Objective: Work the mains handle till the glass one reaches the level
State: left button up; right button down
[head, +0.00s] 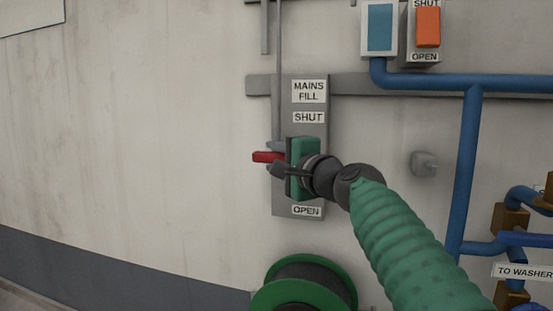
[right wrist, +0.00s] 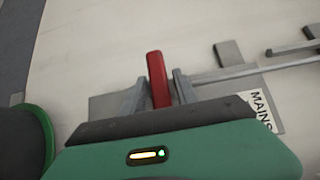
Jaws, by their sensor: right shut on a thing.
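The red mains handle (head: 264,157) sticks out to the left from the grey MAINS FILL plate (head: 286,205), between its SHUT label (head: 308,117) and its OPEN label (head: 307,211). My right gripper (head: 277,159) is shut on the handle. The right wrist view shows the red handle (right wrist: 157,78) between the two grey fingers (right wrist: 157,90). A blue-faced glass (head: 380,27) in a pale frame is at the top; no level can be made out in it. My left gripper is not in view.
An orange lever (head: 428,27) sits beside the glass, with SHUT above and OPEN below. Blue pipes (head: 468,160) run down the right side. A green hose reel (head: 268,299) is below the plate. The wall on the left is clear.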

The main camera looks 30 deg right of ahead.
jog(key=c, duration=1.3)
grip_release()
jog(key=shift+o, duration=0.3)
jog(key=shift+w, duration=0.15)
jog(key=shift+w, duration=0.1)
jog(key=s+a+b, duration=0.1)
jog(key=s+b, duration=0.8)
jog(key=s, duration=0.7)
jog(key=shift+s+a, duration=0.25)
jog(key=shift+s, duration=0.1)
